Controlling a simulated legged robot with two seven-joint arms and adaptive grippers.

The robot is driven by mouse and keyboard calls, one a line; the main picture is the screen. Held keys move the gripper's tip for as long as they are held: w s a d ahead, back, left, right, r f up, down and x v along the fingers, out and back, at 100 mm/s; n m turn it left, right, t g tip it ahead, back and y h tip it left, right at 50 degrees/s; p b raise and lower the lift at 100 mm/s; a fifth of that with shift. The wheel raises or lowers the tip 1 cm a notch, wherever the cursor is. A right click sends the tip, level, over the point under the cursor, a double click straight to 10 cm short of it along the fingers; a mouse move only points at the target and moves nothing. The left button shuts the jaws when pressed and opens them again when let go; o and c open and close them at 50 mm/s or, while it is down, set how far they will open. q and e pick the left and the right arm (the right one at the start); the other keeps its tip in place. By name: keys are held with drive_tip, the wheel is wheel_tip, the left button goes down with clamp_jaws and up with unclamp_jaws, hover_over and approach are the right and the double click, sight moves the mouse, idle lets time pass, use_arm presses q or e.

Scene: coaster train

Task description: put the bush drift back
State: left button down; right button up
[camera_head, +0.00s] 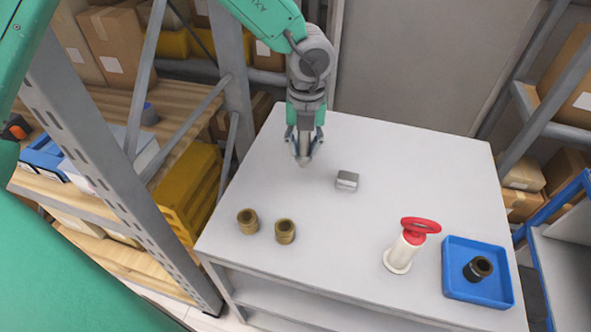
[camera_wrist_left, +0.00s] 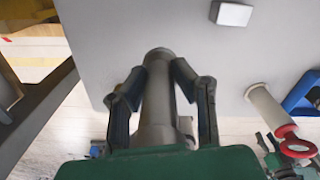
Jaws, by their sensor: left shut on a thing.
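My left gripper (camera_head: 304,158) is shut on a grey, rod-like tool, which I take to be the bush drift (camera_wrist_left: 157,95). In the left wrist view the tool stands between the two dark fingers, with its rounded end showing past the fingertips. In the head view the gripper points down over the back left part of the white table (camera_head: 330,240), with only a little of the tool showing. Whether the tool touches the table I cannot tell.
A small grey metal block (camera_head: 347,180) lies right of the gripper. Two brass bushes (camera_head: 248,221) (camera_head: 285,231) stand at front left. A white post with a red ring (camera_head: 404,250) stands at front right, beside a blue tray (camera_head: 455,283) holding a dark bush (camera_head: 478,269). A shelf upright (camera_head: 110,150) is at left.

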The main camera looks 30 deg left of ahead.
use_arm(q)
drive_tip(key=w+a+m, duration=0.2)
drive_tip(key=w+a, duration=0.1)
drive_tip(key=a, duration=0.3)
drive_tip(key=f, duration=0.6)
drive_tip(key=shift+w+a+f, duration=0.2)
drive_tip(key=shift+a+f, duration=0.1)
drive_tip(key=shift+a, duration=0.05)
wheel_tip(320, 180, down, 2)
drive_tip(key=shift+s+a+f+p, duration=0.1)
drive_tip(key=shift+f+p, duration=0.05)
drive_tip(key=shift+p, duration=0.2)
drive_tip(key=shift+f, duration=0.3)
drive_tip(key=shift+d, duration=0.3)
drive_tip(key=shift+f, duration=0.15)
